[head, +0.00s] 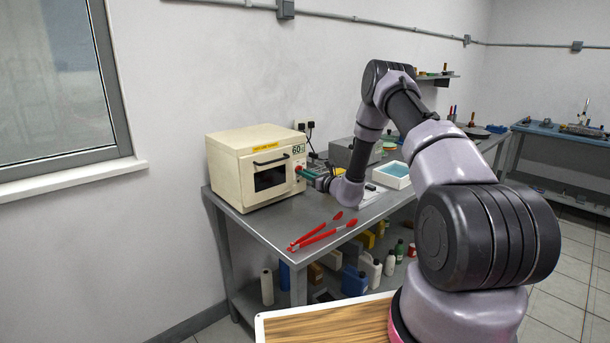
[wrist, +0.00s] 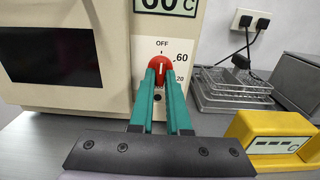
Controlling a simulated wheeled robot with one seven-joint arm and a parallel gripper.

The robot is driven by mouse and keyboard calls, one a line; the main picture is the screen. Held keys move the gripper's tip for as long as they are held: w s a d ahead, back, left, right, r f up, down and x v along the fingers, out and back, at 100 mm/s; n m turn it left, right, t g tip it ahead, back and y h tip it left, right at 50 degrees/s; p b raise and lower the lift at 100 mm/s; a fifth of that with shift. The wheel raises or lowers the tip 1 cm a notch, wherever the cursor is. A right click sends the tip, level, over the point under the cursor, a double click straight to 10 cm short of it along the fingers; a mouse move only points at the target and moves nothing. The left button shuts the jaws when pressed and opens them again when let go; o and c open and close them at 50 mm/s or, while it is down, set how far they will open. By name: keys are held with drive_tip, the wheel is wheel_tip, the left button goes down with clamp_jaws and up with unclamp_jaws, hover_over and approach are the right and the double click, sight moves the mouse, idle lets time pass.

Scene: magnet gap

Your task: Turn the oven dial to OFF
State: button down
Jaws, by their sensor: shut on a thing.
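The cream oven (head: 228,170) stands on the left end of the grey metal table, its door shut. Its display (wrist: 168,5) reads 60 C. The red dial (wrist: 160,62) is on the oven's front panel, below the OFF label, with 60 and 120 marked to its right. A short white line on the dial looks close to upright; the fingertips partly cover it. My gripper (wrist: 160,82) has its green fingers closed on the dial from the front. In the head view my gripper (head: 308,172) is at the oven's right front, and the dial is mostly hidden.
Red tongs (head: 322,232) lie on the table in front of the oven. A yellow meter (wrist: 274,140) and a wire rack on a metal tray (wrist: 232,88) are right of the oven. A white tub with blue inside (head: 393,174) stands farther right.

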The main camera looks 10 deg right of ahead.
idle(0.3)
drive_tip(key=shift+f, duration=0.1)
drive_tip(key=c, duration=0.9)
unclamp_jaws()
drive_tip(key=shift+s+d, duration=0.1)
drive_tip(key=v, duration=1)
drive_tip(key=shift+s+d, duration=0.15)
drive_tip(key=shift+s, duration=0.1)
